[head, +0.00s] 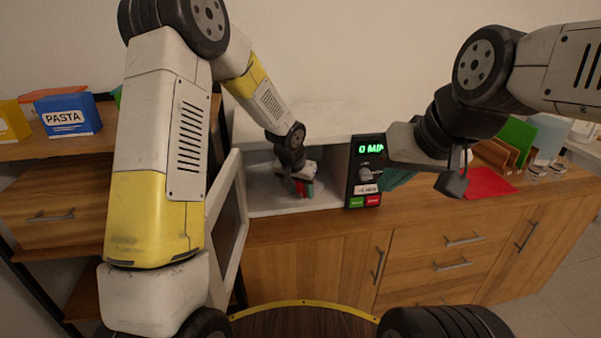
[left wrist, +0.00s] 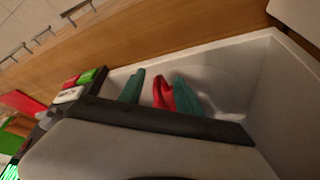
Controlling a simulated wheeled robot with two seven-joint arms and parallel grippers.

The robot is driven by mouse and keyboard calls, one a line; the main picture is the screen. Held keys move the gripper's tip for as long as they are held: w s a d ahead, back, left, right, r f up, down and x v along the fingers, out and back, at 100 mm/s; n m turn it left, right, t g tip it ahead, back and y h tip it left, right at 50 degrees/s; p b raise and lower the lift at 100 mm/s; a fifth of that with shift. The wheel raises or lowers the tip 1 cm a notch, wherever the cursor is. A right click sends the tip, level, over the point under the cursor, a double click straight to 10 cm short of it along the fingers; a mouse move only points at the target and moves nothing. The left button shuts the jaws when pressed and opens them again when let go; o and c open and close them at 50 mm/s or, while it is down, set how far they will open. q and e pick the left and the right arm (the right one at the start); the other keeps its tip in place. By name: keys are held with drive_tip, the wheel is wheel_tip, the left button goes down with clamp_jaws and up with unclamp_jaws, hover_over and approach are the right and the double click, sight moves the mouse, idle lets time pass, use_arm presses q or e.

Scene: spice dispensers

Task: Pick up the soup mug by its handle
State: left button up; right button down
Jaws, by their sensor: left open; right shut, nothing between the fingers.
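The soup mug (head: 309,190) is inside the open microwave, mostly hidden by my left gripper; only a small red part shows. In the left wrist view a red part of the mug (left wrist: 163,95) lies between the two teal fingers of my left gripper (left wrist: 159,91). Those fingers are open and stand apart on either side of it; I cannot tell whether they touch it. In the head view my left gripper (head: 298,185) reaches down inside the microwave. My right gripper (head: 396,178) is shut and empty, in front of the counter just right of the microwave's control panel.
The microwave (head: 262,201) stands on the wooden counter, its door (head: 228,215) swung open at the left, beside my left arm. Its control panel (head: 365,172) borders the opening on the right. A red sheet (head: 488,183) and a green board (head: 517,137) are further right.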

sight(306, 198)
use_arm(q)
drive_tip(key=w+f, duration=0.1)
drive_tip(key=w+d+f, duration=0.1)
drive_tip(key=w, duration=0.1)
drive_tip(key=shift+d, duration=0.1)
drive_tip(key=shift+w+f, duration=0.15)
drive_tip(key=shift+f, duration=0.25)
drive_tip(key=shift+d, duration=0.1)
clamp_jaws()
drive_tip(key=shift+r, duration=0.1)
idle(0.8)
